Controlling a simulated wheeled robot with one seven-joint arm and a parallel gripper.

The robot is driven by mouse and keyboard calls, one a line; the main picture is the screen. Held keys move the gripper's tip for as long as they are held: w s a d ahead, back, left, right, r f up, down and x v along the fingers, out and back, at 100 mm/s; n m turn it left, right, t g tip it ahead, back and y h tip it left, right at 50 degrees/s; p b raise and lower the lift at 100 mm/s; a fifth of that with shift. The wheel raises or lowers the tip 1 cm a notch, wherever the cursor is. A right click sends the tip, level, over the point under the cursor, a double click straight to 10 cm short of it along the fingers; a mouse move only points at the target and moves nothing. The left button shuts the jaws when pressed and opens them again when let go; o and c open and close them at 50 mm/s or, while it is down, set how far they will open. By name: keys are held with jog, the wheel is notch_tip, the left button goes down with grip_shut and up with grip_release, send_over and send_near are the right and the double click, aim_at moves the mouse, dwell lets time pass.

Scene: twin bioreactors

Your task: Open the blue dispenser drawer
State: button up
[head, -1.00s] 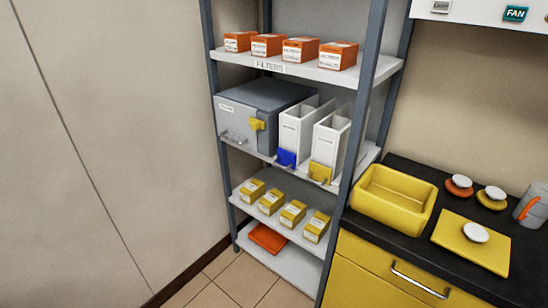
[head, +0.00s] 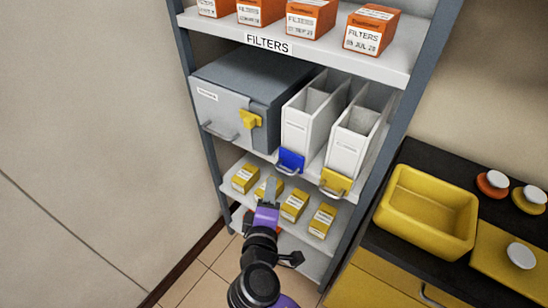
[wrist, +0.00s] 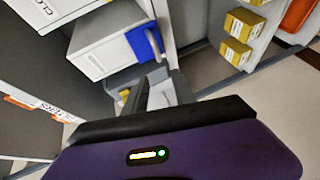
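The blue dispenser drawer (head: 291,158) is the blue front with a metal handle at the foot of a white dispenser (head: 303,122) on the middle shelf. It looks shut. In the wrist view the blue drawer (wrist: 143,44) and its handle lie just beyond my fingertips. My gripper (head: 270,188) is below and a little left of the blue drawer in the head view, in front of the lower shelf. In the wrist view my gripper (wrist: 158,90) shows two fingers apart, with nothing held between them. It does not appear to touch the handle.
A second white dispenser with a yellow drawer (head: 335,182) stands close to the right. A grey cabinet (head: 235,100) with a yellow latch is to the left. Yellow boxes (head: 294,205) sit on the shelf below. A shelf post (head: 395,135) and yellow bin (head: 428,212) are right.

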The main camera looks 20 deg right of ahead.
aim_at(292, 161)
jog(key=w+d+f+h+p, duration=0.1)
jog(key=w+d+f, duration=0.1)
jog(key=w+d, duration=0.3)
jog(key=shift+w+d+g, duration=0.3)
jog(key=shift+w+d, duration=0.05)
grip_shut()
dwell(1.5)
